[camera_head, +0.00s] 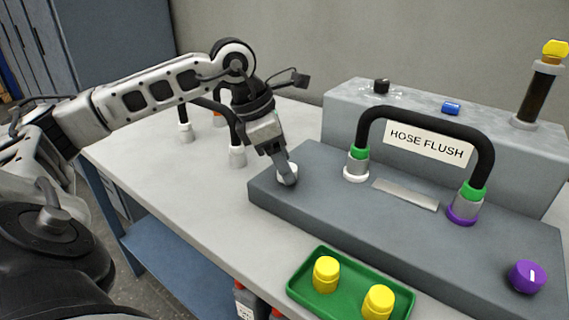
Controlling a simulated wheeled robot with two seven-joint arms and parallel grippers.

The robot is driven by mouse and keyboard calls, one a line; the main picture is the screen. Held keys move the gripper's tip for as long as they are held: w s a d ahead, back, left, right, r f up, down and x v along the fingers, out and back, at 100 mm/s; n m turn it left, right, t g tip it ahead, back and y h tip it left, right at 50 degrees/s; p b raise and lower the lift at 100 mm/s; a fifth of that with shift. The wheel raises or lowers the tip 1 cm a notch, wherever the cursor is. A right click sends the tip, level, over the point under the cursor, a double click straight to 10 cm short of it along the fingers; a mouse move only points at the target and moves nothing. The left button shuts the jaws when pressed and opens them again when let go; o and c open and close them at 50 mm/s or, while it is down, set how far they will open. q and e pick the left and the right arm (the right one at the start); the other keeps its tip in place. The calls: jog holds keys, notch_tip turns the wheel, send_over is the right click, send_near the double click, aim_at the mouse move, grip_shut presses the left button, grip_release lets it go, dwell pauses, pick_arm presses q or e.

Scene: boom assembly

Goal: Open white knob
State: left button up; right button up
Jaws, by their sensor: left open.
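The white knob (293,170) sits on the left end of the dark grey panel box (268,194). It is mostly hidden behind the fingers of my left gripper (287,181). My left gripper points down, with its fingertips at the knob, and it is open. I cannot tell whether the fingers touch the knob. My right gripper is not in the view.
A black hose (427,116) arches over the panel beside a "HOSE FLUSH" sign (427,144). A purple knob (527,277) is at the right. A green tray (340,295) holds two yellow caps (326,274). Another black hose (234,127) stands behind my left gripper.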

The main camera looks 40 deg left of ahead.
pick_arm(q)
jog(key=shift+w+d+f, duration=0.15)
jog(key=shift+f, duration=0.4)
jog(key=c, duration=1)
